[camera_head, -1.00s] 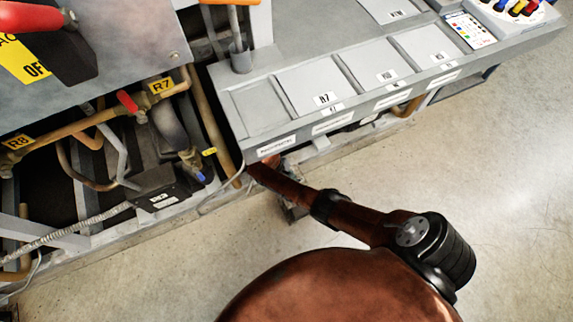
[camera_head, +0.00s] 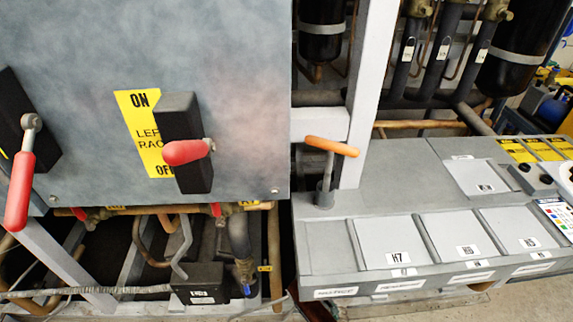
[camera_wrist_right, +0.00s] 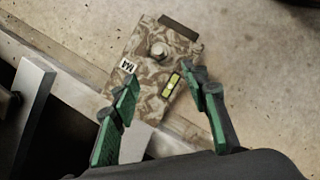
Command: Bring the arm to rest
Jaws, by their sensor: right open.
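My right gripper (camera_wrist_right: 161,88) shows in the right wrist view, with its two green-padded fingers spread apart. A camouflage-patterned block (camera_wrist_right: 150,60) with a bolt head, a label and a small yellow-green vial lies beyond and partly between the fingertips. I see no finger closed on it; whether one touches it I cannot tell. In the head view my right gripper is out of sight. My left gripper shows in no view.
A grey cabinet (camera_head: 240,60) with red-handled levers stands at the left. Pipes and a black box (camera_head: 198,284) lie below it. A grey bench (camera_head: 350,215) with labelled lids and an orange-handled tool (camera_head: 332,147) fills the right. Bare floor (camera_wrist_right: 260,80) lies right of the block.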

